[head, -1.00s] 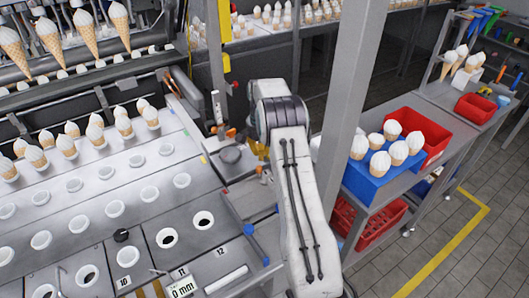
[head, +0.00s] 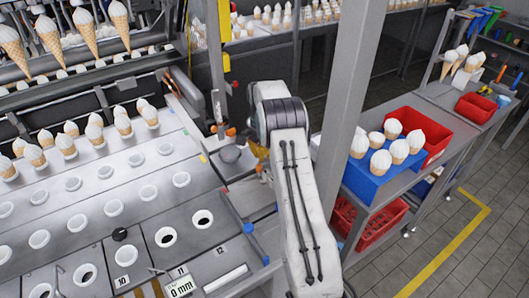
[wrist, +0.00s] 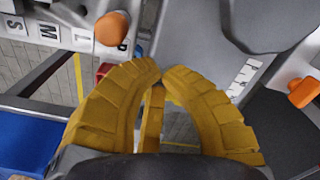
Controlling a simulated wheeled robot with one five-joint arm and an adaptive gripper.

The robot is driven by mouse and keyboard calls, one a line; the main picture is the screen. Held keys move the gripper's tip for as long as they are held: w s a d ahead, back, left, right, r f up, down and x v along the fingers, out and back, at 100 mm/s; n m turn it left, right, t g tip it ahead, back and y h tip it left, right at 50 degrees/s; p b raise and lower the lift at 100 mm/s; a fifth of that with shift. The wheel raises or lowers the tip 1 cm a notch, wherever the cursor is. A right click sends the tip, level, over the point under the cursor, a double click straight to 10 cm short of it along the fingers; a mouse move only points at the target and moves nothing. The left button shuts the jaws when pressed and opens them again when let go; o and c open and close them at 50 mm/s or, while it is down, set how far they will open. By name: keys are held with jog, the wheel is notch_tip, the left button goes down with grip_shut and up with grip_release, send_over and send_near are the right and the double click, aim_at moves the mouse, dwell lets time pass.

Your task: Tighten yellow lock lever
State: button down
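My gripper (wrist: 161,72) has two ribbed yellow fingers that curve together, with their tips meeting in the wrist view. A narrow yellow bar, which looks like the yellow lock lever (wrist: 152,120), lies between the fingers, and its far end is hidden at the tips. In the head view my gripper is mostly hidden behind my white arm; only a bit of yellow shows beside the arm, by the machine's end. How far the lever is turned cannot be told.
Orange knobs (wrist: 112,28) and (wrist: 303,92) flank the fingers, near a plate with letters. A grey post (head: 348,110) stands right of my arm. A blue tray (head: 372,182) of cones and a red bin (head: 428,135) stand on the side bench. The cone machine (head: 100,215) fills the left.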

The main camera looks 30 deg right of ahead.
jog(key=shift+f, duration=0.7)
jog(key=shift+r, duration=0.1)
jog(key=shift+s+d+r, duration=0.1)
jog(key=shift+s+d, duration=0.1)
jog(key=shift+d, duration=0.1)
jog(key=shift+s+d+p, duration=0.25)
jog(key=shift+d+p, duration=0.1)
jog(key=shift+d, duration=0.7)
dwell(0.6)
jog(key=shift+w+d+p, duration=0.2)
jog(key=shift+d+p, duration=0.35)
jog(key=shift+d, duration=0.1)
dwell(0.6)
jog(key=shift+w+d+p, duration=0.35)
jog(key=shift+d+p, duration=0.25)
jog(key=shift+p, duration=0.1)
dwell(0.7)
jog(key=shift+s+a+b, duration=0.1)
jog(key=shift+a+b, duration=0.1)
jog(key=shift+b, duration=0.2)
